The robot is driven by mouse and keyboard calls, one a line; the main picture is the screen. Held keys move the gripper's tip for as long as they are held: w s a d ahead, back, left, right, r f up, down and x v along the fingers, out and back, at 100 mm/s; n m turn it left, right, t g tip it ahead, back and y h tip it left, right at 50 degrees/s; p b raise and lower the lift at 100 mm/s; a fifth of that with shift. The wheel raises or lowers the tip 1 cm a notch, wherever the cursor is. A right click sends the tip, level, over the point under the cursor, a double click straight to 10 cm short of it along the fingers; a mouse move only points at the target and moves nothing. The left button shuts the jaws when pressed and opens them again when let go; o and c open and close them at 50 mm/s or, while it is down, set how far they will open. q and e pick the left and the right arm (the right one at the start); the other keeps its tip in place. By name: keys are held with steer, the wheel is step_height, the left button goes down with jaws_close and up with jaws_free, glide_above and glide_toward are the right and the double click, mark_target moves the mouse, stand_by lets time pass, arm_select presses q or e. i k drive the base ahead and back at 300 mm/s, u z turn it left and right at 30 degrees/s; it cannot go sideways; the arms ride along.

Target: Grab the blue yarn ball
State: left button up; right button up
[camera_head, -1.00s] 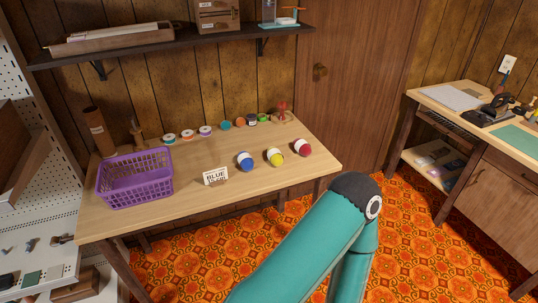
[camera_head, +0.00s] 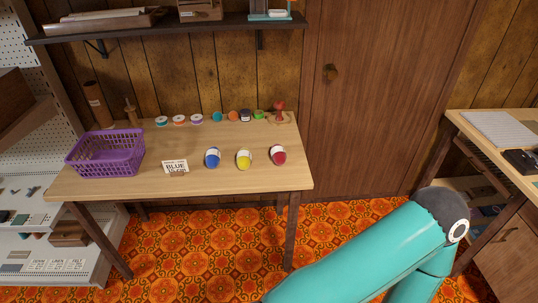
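The blue yarn ball (camera_head: 212,158) has a white band and sits near the front of the wooden table (camera_head: 235,182). A yellow yarn ball (camera_head: 244,159) and a red yarn ball (camera_head: 278,155) stand in a row to its right. A small card (camera_head: 176,167) that reads "BLUE" stands to its left; its lower line is too small to read. A teal arm of mine crosses the lower right, in front of the table and apart from the balls. Neither gripper shows.
A purple basket (camera_head: 105,154) stands at the table's left end. Several spools and small jars (camera_head: 217,117) line the back edge. A shelf (camera_head: 165,29) hangs above. A pegboard rack (camera_head: 28,140) stands left, and another desk (camera_head: 497,125) is at the right.

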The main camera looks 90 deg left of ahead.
mark_target(213, 155)
steer(key=z, duration=0.1)
steer(key=i, duration=1.1)
steer(key=u, duration=1.35)
steer(key=i, duration=0.3)
steer(key=u, duration=2.95)
steer(key=k, duration=0.5)
steer(key=u, duration=0.35)
steer(key=i, duration=1.55)
steer(key=z, duration=0.45)
